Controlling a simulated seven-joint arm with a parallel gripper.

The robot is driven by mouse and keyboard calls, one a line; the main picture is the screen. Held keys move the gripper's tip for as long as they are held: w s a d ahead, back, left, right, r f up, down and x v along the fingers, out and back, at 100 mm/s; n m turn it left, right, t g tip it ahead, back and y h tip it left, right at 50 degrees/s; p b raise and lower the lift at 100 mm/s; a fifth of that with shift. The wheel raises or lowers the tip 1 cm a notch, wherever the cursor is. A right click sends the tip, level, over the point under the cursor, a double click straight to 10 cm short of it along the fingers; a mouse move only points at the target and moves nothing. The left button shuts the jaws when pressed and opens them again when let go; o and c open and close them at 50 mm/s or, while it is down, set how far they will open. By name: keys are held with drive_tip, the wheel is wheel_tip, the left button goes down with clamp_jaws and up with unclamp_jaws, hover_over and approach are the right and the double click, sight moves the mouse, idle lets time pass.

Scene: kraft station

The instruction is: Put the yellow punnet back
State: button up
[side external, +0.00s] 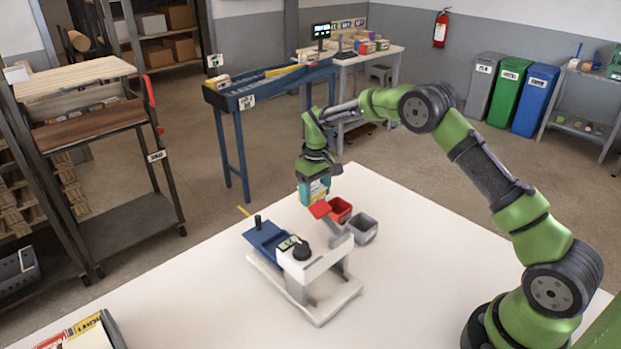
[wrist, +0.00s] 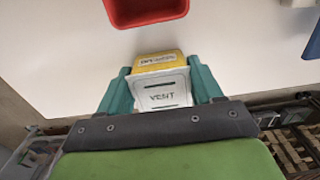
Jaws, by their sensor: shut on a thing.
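The yellow punnet (wrist: 158,62) is between the two teal fingers of my gripper (wrist: 162,90) in the wrist view. It carries a white label, and a white face reading "VENT" lies nearer the wrist. My gripper is shut on the punnet. In the side external view my gripper (side external: 313,190) hangs over the far part of the white table, with a little of the yellow punnet (side external: 319,198) showing. The fingers hide most of it there, and I cannot tell its height above the table.
A red punnet (side external: 341,209) and a grey punnet (side external: 362,229) stand just right of my gripper. The red one also shows in the wrist view (wrist: 146,10). A blue and white machine (side external: 310,262) stands in front. The table (side external: 430,285) is clear at right.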

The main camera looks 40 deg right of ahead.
drive_tip(key=shift+f, duration=0.1)
drive_tip(key=o, duration=1.2)
drive_tip(key=shift+r, duration=4.05)
drive_tip(key=shift+w, duration=0.1)
drive_tip(key=s+a+r+m+t, duration=0.1)
drive_tip(key=s+r, duration=0.4)
drive_tip(key=s, duration=0.5)
drive_tip(key=s+a+r+m+t+y, duration=0.1)
drive_tip(key=s+a+r+t, duration=0.2)
drive_tip(key=s, duration=0.8)
drive_tip(key=s+a+r+m+t+y, duration=0.1)
drive_tip(key=s+a+r+m+t, duration=0.1)
drive_tip(key=s+r, duration=0.5)
drive_tip(key=shift+s+a+t, duration=0.3)
drive_tip(key=shift+s+a, duration=0.35)
drive_tip(key=shift+s, duration=0.3)
drive_tip(key=shift+s+a+t, duration=0.3)
drive_tip(key=shift+s+a, duration=0.35)
drive_tip(key=shift+s, duration=0.25)
